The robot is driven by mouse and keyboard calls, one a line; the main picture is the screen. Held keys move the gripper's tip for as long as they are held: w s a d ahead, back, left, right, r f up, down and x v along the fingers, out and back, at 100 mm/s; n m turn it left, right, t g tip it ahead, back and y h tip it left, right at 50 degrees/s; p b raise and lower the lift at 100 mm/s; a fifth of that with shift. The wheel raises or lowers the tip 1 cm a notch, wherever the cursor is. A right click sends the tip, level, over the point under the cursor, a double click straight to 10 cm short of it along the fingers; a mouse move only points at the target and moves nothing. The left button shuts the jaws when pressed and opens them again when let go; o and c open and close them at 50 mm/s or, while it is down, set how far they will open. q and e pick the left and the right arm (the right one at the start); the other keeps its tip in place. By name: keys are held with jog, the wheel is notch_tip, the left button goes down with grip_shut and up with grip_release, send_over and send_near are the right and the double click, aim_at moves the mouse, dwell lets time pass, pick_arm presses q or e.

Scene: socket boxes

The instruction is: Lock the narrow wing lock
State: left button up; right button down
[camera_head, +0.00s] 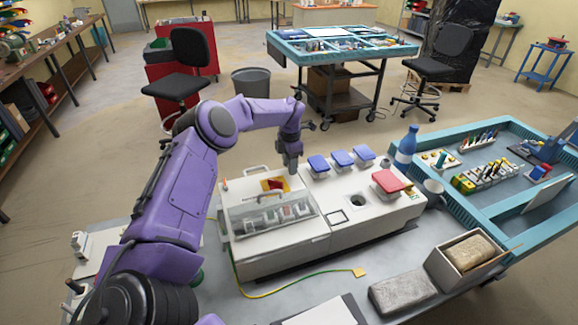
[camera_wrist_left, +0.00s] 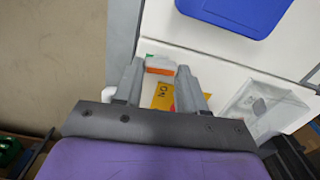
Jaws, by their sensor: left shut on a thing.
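The white socket box (camera_head: 345,215) stands on the grey bench and also shows in the left wrist view (camera_wrist_left: 225,50). My left gripper (camera_head: 292,165) points down at the box's back edge, between the yellow plate with a red switch (camera_head: 273,185) and the nearest blue lid (camera_head: 318,164). In the left wrist view its fingers (camera_wrist_left: 160,72) stand a little apart, with a small white and orange piece (camera_wrist_left: 160,65) between their tips. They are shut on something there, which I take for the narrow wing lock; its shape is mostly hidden. My right gripper is out of view.
A clear cover (camera_head: 272,214) over switches and a red lid (camera_head: 388,182) are on the box. A blue bottle (camera_head: 406,150) stands behind it, a blue tool tray (camera_head: 470,205) to the right. A green-yellow cable (camera_head: 290,290) lies in front.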

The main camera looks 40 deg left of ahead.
pick_arm(q)
jog(key=n+b, duration=0.6)
jog(key=b, duration=0.1)
jog(key=shift+d+f, duration=0.15)
jog(key=shift+f, duration=0.1)
jog(key=shift+w+n+b, duration=0.1)
jog(key=shift+n+b, duration=0.7)
jog(key=shift+n, duration=0.1)
jog(key=n+b, duration=0.4)
jog(key=n, duration=0.1)
jog(key=shift+r, duration=0.15)
jog(key=n+b, duration=0.1)
jog(key=n, duration=0.1)
jog(key=shift+n+b, duration=0.3)
jog(key=shift+b, duration=0.05)
jog(key=shift+r+n+b, duration=0.15)
jog(key=shift+n+b, duration=0.3)
jog(key=shift+n, duration=0.35)
jog(key=shift+r, duration=0.1)
